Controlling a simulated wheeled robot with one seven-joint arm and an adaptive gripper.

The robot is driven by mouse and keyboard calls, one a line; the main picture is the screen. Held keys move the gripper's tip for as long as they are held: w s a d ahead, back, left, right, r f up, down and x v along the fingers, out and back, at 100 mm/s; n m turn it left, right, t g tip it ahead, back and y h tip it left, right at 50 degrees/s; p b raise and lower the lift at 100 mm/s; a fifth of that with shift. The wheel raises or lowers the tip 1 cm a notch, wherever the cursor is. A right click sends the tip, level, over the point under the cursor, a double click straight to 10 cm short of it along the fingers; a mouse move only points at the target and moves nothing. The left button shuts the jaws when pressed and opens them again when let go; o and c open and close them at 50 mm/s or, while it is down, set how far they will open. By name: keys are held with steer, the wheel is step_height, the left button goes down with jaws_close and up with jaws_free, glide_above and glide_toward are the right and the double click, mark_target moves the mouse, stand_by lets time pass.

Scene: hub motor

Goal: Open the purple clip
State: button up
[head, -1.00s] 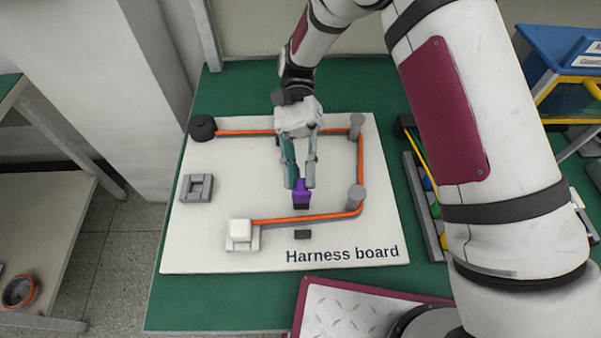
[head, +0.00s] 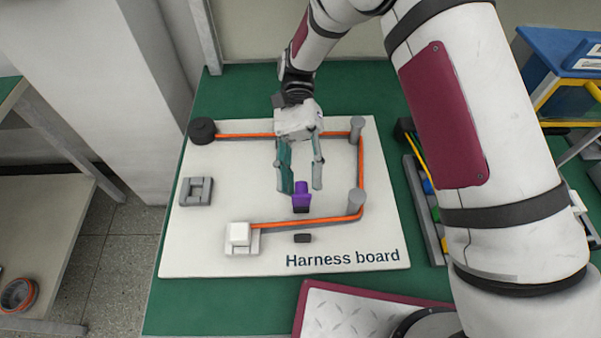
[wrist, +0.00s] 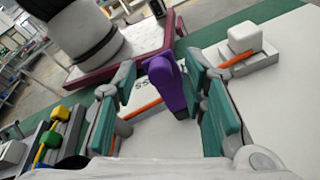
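The purple clip (head: 301,192) stands on the white harness board (head: 215,255), just above the lower run of the orange cable (head: 290,219). Its purple part is raised, with a dark base below it. My gripper (head: 302,189) is over the clip, its two teal-padded fingers spread with a gap on each side. In the wrist view the purple clip (wrist: 171,85) lies between the open fingers (wrist: 165,112), and I see no contact there. The orange cable also shows in the wrist view (wrist: 140,109), passing behind the clip.
A white connector block (head: 240,236) sits at the cable's lower left end. Grey posts (head: 356,200) guide the cable on the right, and a black round piece (head: 202,130) is at upper left. An empty grey holder (head: 196,191) is on the left.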

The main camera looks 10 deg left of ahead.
step_height(320, 180, up, 10)
stand_by(0.5)
steer(key=shift+f, duration=0.1)
steer(key=shift+c, duration=0.6)
